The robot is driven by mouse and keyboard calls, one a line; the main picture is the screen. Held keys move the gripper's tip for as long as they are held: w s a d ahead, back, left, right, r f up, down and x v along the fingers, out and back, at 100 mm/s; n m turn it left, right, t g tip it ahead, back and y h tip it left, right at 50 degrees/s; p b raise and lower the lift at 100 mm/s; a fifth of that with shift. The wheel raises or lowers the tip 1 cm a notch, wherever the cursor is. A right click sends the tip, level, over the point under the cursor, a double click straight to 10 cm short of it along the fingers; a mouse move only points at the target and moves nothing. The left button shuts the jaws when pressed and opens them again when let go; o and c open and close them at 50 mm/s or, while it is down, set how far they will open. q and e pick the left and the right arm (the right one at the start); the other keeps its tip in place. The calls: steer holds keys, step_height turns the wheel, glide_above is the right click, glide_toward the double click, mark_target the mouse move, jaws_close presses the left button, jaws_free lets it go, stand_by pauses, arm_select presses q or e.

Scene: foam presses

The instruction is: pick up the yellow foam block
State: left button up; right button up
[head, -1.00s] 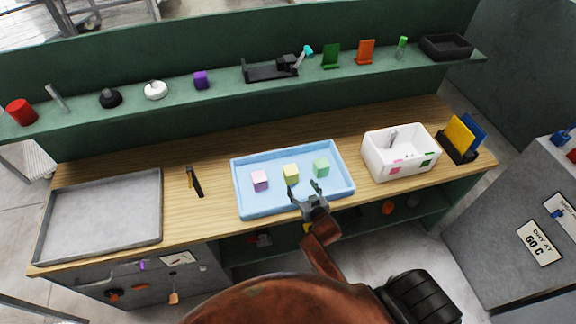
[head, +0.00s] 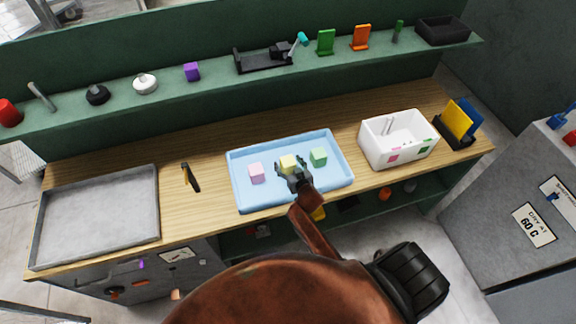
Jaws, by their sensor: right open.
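The yellow foam block (head: 288,162) sits in the blue tray (head: 243,199), between a pink block (head: 256,173) and a green block (head: 318,157). My right gripper (head: 290,169) is open over the tray at the near side of the yellow block. Its fingers reach to the block's sides and hide its lower part. I cannot tell whether they touch it. My left gripper is out of view.
A white bin (head: 372,147) stands right of the tray, with a black holder of yellow and blue boards (head: 457,120) beyond. A hammer (head: 190,177) and an empty grey tray (head: 98,215) lie to the left. A green shelf (head: 215,85) with several items runs behind.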

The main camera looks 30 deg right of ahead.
steer(key=c, duration=1)
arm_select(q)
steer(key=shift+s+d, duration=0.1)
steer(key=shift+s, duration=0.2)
arm_select(e)
steer(key=shift+c, duration=0.2)
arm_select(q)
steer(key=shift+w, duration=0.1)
